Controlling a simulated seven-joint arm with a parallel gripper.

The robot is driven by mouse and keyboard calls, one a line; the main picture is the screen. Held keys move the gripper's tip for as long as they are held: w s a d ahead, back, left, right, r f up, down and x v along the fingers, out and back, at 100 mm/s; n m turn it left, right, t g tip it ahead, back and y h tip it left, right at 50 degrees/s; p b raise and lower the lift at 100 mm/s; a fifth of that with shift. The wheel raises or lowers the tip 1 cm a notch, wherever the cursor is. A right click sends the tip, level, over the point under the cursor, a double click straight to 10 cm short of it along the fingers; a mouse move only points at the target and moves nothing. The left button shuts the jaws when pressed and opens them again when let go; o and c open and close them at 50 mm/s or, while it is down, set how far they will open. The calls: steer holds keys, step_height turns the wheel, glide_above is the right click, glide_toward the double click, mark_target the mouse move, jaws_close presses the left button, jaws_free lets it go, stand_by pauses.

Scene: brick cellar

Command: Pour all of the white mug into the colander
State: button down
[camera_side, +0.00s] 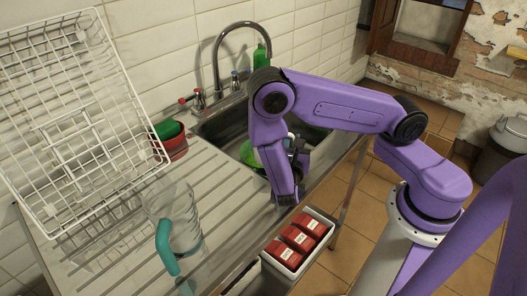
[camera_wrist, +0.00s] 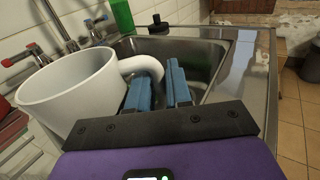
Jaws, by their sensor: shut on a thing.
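The white mug (camera_wrist: 70,92) fills the left of the wrist view, its rim up and slightly slanted in the picture. What is inside it is hidden. My gripper (camera_wrist: 160,80) has its blue fingers on either side of the mug's handle and is shut on it. In the side view my gripper (camera_side: 297,150) is over the sink's near edge, and my arm hides most of the mug. A bright green rounded thing (camera_side: 249,155), perhaps the colander, shows partly behind my wrist at the sink; the rest is covered.
A red pot (camera_side: 173,145) with something green, a white wire rack (camera_side: 75,120) and the tap (camera_side: 216,60) are behind. A container of red packs (camera_side: 299,240) is in front.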

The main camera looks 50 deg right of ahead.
steer(key=shift+w+d+f+n+g+y, duration=0.15)
steer(key=shift+w+d+f+g+y, duration=0.2)
steer(key=shift+g+y, duration=0.3)
steer(key=shift+w+d+f+n+g+y, duration=0.2)
steer(key=shift+w+d+g+y, duration=0.25)
steer(key=shift+y, duration=0.3)
steer(key=shift+w+d+f+g+y, duration=0.2)
steer(key=shift+f+y, duration=0.1)
steer(key=shift+f, duration=0.2)
steer(key=shift+w+d+f+g+y, duration=0.1)
steer(key=shift+w+f+g+y, duration=0.15)
steer(key=shift+f, duration=0.25)
steer(key=shift+d+f, duration=0.1)
steer(key=shift+f, duration=0.05)
steer(key=shift+w+d+f+g+y, duration=0.35)
steer(key=shift+w+d+g+y, duration=0.15)
steer(key=shift+y, duration=0.35)
steer(key=shift+w+d+f+n+g+y, duration=0.15)
steer(key=shift+f+n+g+y, duration=0.35)
steer(key=shift+f, duration=0.55)
steer(key=shift+f+g+y, duration=0.35)
steer(key=shift+g+y, duration=0.3)
steer(key=shift+y, duration=0.25)
steer(key=shift+w+d+f+g+y+b, duration=0.1)
steer(key=shift+f+g+y+b, duration=0.2)
steer(key=shift+g+y, duration=0.25)
steer(key=shift+w+d+f+g+y+b, duration=0.1)
steer(key=shift+f+g+y+b, duration=0.2)
steer(key=shift+y, duration=0.45)
stand_by(1.4)
